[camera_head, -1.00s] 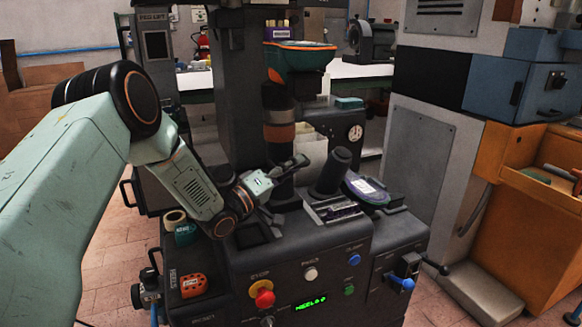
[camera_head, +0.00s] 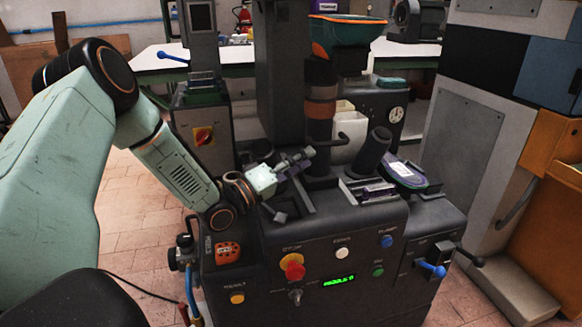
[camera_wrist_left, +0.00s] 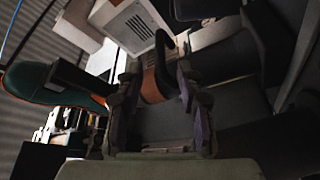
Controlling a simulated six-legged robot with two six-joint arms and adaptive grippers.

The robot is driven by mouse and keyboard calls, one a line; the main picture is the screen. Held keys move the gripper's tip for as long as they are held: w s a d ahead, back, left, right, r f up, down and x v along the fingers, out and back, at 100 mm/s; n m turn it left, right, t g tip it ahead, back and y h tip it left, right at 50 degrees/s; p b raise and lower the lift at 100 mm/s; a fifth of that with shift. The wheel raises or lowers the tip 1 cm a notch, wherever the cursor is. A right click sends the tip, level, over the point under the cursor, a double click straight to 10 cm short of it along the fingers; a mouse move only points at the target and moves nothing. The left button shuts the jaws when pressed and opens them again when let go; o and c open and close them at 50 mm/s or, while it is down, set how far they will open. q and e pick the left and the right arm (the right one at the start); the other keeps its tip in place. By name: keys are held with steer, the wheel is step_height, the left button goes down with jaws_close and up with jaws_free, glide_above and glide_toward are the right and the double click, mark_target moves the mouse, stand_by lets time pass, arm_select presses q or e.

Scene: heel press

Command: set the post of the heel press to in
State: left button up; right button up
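The heel press is a dark grey machine with a control panel (camera_head: 340,250) on its front. Its post (camera_head: 320,125), as I take it, is a dark upright column with copper-brown bands. A curved black handle (camera_head: 346,141) sticks out at its lower right. My left gripper (camera_head: 303,160) is just left of and in front of the post's foot. In the left wrist view its fingers (camera_wrist_left: 157,105) are apart. The banded post (camera_wrist_left: 152,86) and curved handle (camera_wrist_left: 163,45) show beyond them, with nothing visibly gripped. My right gripper is not in view.
A thick grey column (camera_head: 280,75) rises behind my gripper.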

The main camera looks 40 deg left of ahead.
arm_select(q)
steer(key=shift+v, duration=1.5)
